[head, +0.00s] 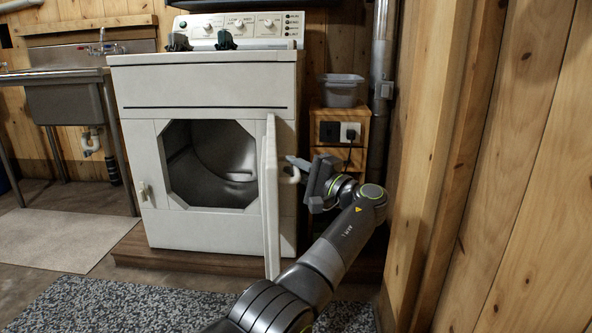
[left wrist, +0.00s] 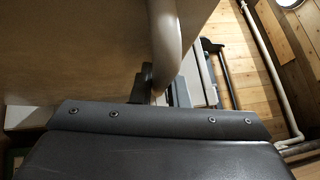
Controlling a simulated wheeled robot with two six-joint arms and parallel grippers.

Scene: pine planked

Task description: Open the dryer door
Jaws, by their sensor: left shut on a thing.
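The white dryer (head: 205,95) stands against the back wall. Its door (head: 270,195) is swung wide open on its right-hand side, almost edge-on to the head view, and the dark drum opening (head: 210,160) shows. My left gripper (head: 297,168) is right of the door, shut on the pale curved door handle (head: 290,178). In the left wrist view the handle (left wrist: 166,40) curves down to my left gripper (left wrist: 147,85), with the broad door face (left wrist: 70,50) beside it. The fingertips are partly hidden. My right gripper is in neither view.
A wooden cabinet (head: 325,118) with a grey tub (head: 342,90) stands right of the dryer, near a vertical pipe (head: 383,60). A wood-plank wall (head: 500,180) closes off the right. A speckled rug (head: 120,303) lies in front; a metal sink (head: 75,100) stands left.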

